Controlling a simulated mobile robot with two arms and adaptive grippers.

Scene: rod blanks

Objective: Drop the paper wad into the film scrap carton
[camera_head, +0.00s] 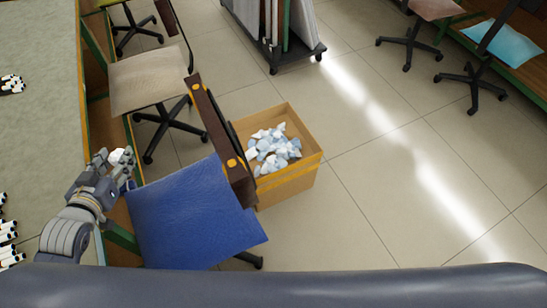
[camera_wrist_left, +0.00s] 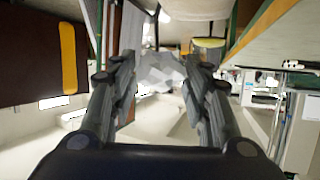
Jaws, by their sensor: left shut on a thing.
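My left gripper (camera_head: 113,168) is at the right edge of the grey table, beside the blue chair. It is shut on the paper wad (camera_head: 122,156), a small white crumpled lump. In the left wrist view the grey-white wad (camera_wrist_left: 162,72) sits between the two fingers of the gripper (camera_wrist_left: 160,88). The film scrap carton (camera_head: 288,184) is an open brown cardboard box on the floor, right of the blue chair. Several crumpled white and pale blue film pieces (camera_head: 272,148) lie in it. The chair's backrest hides part of its left side. My right gripper is not in view.
The blue chair (camera_head: 190,215), with its dark backrest (camera_head: 222,145), stands between my left gripper and the carton. A beige chair (camera_head: 147,78) is behind it. The grey table (camera_head: 40,115) carries rod blanks (camera_head: 8,232) at left. Floor right of the carton is clear.

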